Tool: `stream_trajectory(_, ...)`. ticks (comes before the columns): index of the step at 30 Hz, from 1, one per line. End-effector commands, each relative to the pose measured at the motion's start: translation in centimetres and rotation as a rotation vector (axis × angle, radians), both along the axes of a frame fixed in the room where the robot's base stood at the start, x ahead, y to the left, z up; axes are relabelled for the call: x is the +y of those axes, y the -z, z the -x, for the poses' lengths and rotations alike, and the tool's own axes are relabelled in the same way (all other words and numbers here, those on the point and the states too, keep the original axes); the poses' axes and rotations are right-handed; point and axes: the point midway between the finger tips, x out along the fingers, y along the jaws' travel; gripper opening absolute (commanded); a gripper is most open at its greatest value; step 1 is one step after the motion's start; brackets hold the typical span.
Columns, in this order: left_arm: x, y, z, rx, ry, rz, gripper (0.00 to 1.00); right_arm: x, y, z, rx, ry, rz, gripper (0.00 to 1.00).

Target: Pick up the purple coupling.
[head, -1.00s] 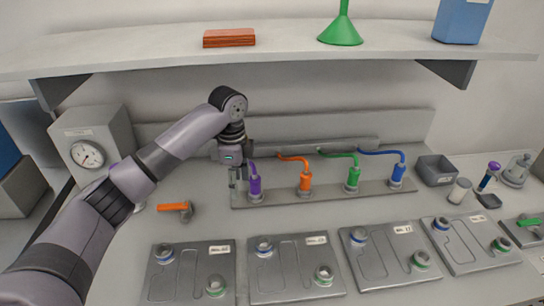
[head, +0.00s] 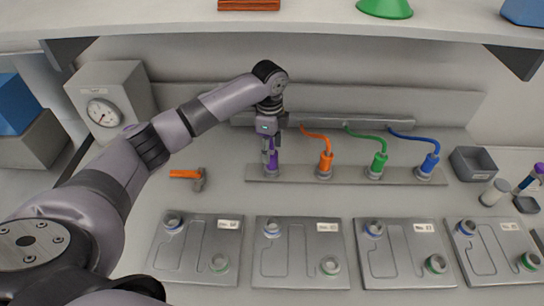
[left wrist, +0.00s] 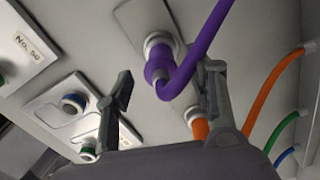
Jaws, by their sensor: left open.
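The purple coupling (head: 273,160) stands upright in a ring holder at the left end of the metal rail (head: 345,177). My left gripper (head: 268,152) points down over it and partly hides it in the head view. In the left wrist view the open left gripper (left wrist: 166,84) has one finger on each side of the purple coupling (left wrist: 159,60), with gaps between. Its purple hose bends across that view toward the top. Whether the fingers reach fully around the coupling cannot be told. My right gripper is not in view.
Orange (head: 325,162), green (head: 379,160) and blue (head: 429,163) couplings stand along the rail to the right, with hoses to the back. An orange-handled tool (head: 187,175) lies to the left. Several grey plates (head: 296,250) lie in front. A shelf (head: 330,22) overhangs behind.

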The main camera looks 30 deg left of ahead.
Motion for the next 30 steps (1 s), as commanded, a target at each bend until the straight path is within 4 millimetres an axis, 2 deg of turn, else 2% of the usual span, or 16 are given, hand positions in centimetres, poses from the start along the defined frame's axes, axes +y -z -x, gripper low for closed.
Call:
stream_trajectory(5,-0.5,2.3,-0.1,0.007,0.001,-0.001,0.51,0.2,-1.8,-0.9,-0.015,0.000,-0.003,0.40)
stream_trajectory(9,-0.4,4.2,-0.2,0.003,-0.001,-0.001,0.51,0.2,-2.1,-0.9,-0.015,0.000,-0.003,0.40)
stream_trajectory(18,-0.4,4.8,-0.2,0.000,0.001,-0.001,0.51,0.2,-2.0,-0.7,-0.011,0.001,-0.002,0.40)
stream_trajectory(30,-0.4,4.8,-0.2,0.000,0.000,-0.001,0.24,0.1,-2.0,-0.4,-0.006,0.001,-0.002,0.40)
